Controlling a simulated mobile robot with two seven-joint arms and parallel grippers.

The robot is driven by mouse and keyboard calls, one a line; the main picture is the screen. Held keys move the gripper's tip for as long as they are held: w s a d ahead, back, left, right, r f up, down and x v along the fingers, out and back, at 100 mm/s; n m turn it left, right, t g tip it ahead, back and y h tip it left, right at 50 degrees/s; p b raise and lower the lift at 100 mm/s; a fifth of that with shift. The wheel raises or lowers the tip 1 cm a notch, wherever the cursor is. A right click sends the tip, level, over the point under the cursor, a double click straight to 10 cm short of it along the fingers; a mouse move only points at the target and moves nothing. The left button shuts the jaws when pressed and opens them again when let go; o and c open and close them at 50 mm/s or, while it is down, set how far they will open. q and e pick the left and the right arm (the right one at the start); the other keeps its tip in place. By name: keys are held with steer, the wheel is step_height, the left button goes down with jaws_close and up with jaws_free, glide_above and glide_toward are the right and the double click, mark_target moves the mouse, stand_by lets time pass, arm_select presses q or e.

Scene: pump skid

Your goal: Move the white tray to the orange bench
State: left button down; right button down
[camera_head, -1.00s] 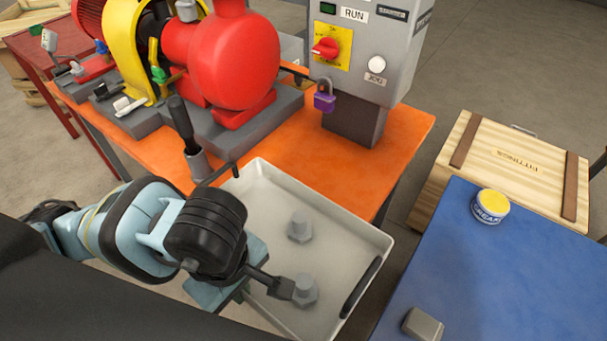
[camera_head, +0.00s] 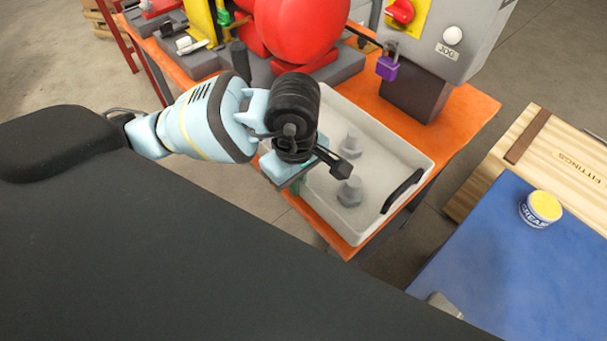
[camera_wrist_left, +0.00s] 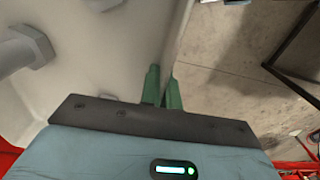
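The white tray (camera_head: 385,140) is over the front right part of the orange bench (camera_head: 465,110), with an orange strip showing past its near edge. I cannot tell whether its underside touches the bench. Two grey hex bolts (camera_head: 350,190) are in it, and a black handle (camera_head: 402,190) is on its right end. My left gripper (camera_head: 294,187) is at the tray's left near side. In the left wrist view its green fingers (camera_wrist_left: 162,88) are closed on the tray's wall (camera_wrist_left: 172,45). My right gripper is not in view.
A red pump (camera_head: 300,30) and a grey control box (camera_head: 455,40) with a purple padlock (camera_head: 386,68) stand behind the tray. At right are a blue surface (camera_head: 510,270) with a grease tin (camera_head: 541,209) and a wooden crate (camera_head: 550,160). A floor gap separates them from the bench.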

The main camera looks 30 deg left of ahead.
arm_select(q)
steer(key=shift+w+a, duration=0.15)
steer(key=shift+w, duration=1.35)
steer(key=shift+w+a, duration=0.1)
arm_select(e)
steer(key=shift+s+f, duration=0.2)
arm_select(q)
steer(key=shift+w+f, duration=0.25)
steer(key=shift+w, duration=0.15)
steer(key=shift+f, duration=1.6)
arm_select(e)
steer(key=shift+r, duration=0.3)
arm_select(q)
steer(key=shift+f, duration=0.2)
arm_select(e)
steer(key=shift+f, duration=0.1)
arm_select(q)
steer(key=c, duration=1.6)
jaws_free()
steer(key=shift+a, duration=0.1)
steer(key=shift+c, duration=0.2)
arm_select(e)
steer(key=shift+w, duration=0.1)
